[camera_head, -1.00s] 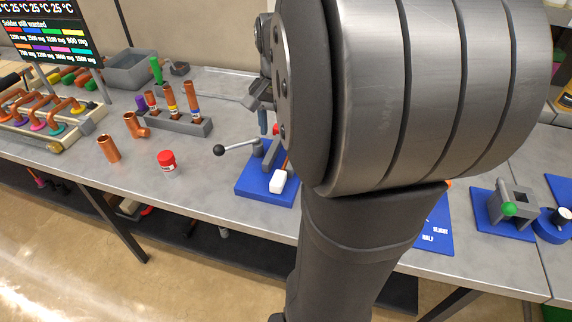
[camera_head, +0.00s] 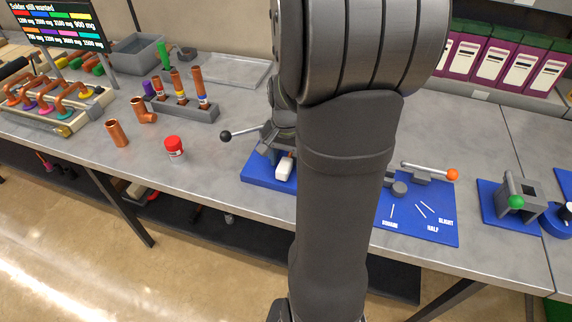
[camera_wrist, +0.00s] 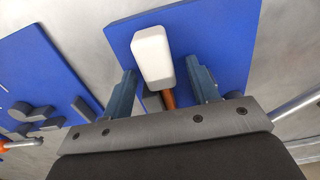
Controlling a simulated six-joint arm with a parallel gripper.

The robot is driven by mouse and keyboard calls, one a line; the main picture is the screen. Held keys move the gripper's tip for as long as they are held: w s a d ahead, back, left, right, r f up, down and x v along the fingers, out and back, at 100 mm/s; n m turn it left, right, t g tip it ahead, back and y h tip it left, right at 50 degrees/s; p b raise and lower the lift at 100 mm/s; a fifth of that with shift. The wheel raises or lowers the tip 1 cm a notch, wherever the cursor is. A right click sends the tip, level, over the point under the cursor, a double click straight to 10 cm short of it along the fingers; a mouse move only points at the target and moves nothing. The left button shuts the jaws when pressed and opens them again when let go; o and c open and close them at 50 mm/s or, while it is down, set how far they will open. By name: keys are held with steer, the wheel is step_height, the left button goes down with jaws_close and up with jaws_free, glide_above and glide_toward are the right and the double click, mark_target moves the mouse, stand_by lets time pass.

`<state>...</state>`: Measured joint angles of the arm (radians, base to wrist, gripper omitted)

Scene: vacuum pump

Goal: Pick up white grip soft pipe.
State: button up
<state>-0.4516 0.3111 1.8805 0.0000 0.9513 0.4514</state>
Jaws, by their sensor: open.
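The white grip (camera_head: 285,168) sits above a blue base plate (camera_head: 258,178) on the bench, partly behind my arm in the head view. In the wrist view the white grip (camera_wrist: 152,56) is a white block with a short copper-coloured stem (camera_wrist: 169,99) below it. My gripper (camera_wrist: 163,84) is open, with one blue-grey finger on each side of the stem and lower grip. A gap shows on both sides, so the fingers look apart from it. No soft pipe can be made out.
A black-knobbed lever (camera_head: 225,135) sticks out left of the plate. A red-capped jar (camera_head: 174,148) and copper fittings (camera_head: 117,134) stand further left. To the right lie a blue panel with an orange-knobbed lever (camera_head: 452,174) and a green-knobbed fixture (camera_head: 516,202).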

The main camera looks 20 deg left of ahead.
steer(key=shift+f, duration=0.2)
jaws_close()
